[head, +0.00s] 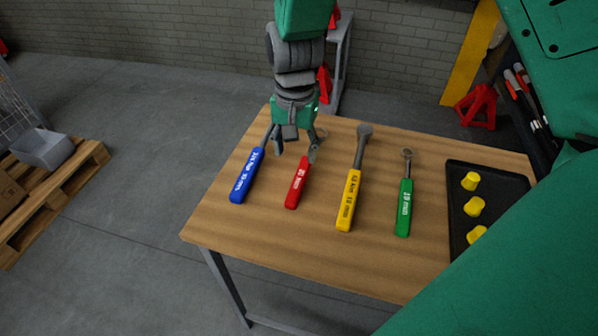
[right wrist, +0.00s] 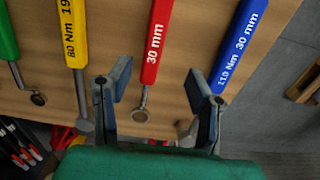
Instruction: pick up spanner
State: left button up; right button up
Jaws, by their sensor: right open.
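Four-tool row on the table: a red spanner (head: 298,185) marked 30 mm lies with its metal ring end away from me. My right gripper (head: 295,149) is open and empty above that ring end. In the right wrist view, the red spanner (right wrist: 155,45) runs between the open fingers, with its ring end nearer the palm; no contact shows. A green spanner (head: 404,208) marked 19 mm lies farther right. My left gripper is out of view.
A blue tool (head: 247,176) lies left of the red spanner and a yellow one (head: 349,200) lies right. A black tray (head: 459,228) with yellow pieces stands on the right of the wooden table (head: 300,250). The table's front is clear.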

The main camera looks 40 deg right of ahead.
aim_at(301, 174)
jog(key=f, duration=0.3)
jog(key=shift+w+d+f, duration=0.1)
jog(key=shift+d+f, duration=0.1)
jog(key=shift+d, duration=0.2)
jog(key=shift+d+f+b, duration=0.25)
jog(key=shift+f+b, duration=0.05)
jog(key=shift+f, duration=0.2)
jog(key=f, duration=0.2)
jog(key=f+b, duration=0.1)
jog(key=f, duration=0.1)
jog(key=shift+a+f, duration=0.2)
jog(key=shift+f, duration=0.15)
jog(key=shift+d, duration=0.25)
jog(key=shift+c, duration=0.9)
jog(key=shift+d+f, duration=0.1)
grip_shut()
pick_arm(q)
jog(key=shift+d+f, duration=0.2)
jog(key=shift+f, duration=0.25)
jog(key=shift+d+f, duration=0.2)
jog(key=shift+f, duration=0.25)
